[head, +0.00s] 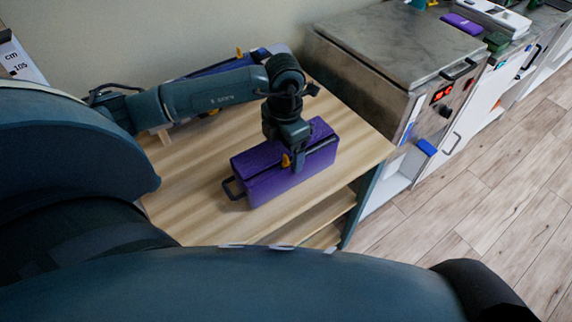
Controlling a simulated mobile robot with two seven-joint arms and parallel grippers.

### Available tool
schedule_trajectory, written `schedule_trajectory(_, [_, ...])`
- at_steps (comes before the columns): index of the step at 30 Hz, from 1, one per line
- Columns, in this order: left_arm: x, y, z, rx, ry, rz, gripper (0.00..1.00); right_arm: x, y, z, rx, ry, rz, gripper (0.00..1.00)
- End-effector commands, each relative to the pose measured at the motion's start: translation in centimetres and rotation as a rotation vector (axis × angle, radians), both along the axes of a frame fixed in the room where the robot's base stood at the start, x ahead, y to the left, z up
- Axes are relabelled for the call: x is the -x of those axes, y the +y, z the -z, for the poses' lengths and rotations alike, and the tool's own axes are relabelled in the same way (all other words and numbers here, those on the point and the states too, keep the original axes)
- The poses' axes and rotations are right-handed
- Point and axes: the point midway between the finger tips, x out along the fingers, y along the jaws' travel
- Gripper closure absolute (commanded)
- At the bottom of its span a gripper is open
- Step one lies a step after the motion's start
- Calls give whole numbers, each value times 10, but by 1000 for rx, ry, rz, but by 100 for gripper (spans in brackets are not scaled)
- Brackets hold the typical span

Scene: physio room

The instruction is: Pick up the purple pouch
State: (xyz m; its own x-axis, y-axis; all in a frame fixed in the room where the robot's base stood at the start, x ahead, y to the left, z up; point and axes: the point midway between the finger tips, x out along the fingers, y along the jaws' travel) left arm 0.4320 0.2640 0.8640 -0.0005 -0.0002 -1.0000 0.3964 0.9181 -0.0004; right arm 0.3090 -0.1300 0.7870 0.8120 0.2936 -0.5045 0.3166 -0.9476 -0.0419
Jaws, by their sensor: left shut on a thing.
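The purple pouch (270,182) is a box-shaped bag with a dark side handle, a dark zip line and an orange-yellow pull tab. It is on the wooden table, near the table's right front part. My left gripper (298,163) reaches down on it from above and is shut on it at the top, near the pull tab. The arm and gripper hide part of its top. I cannot tell whether the pouch is lifted off the table. My right gripper is not in view.
A second purple-blue pouch (223,64) with yellow tabs lies behind my left arm at the table's back. A metal-topped cabinet (385,42) stands close to the right of the table (185,190). A counter with small items is farther right. Open wood floor (500,190) lies at right.

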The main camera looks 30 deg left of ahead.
Motion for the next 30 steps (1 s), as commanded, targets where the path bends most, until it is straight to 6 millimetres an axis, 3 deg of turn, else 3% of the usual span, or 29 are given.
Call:
schedule_trajectory(9, [0,0,0,-1,-1,-1,68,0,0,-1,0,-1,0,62])
schedule_trajectory(17, [-1,0,-4,1,-4,0,68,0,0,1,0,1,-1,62])
schedule_trajectory(20, [-2,0,-15,1,-7,0,68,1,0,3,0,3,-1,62])
schedule_trajectory(30, [-1,0,-80,0,-7,-1,68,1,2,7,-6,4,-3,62])
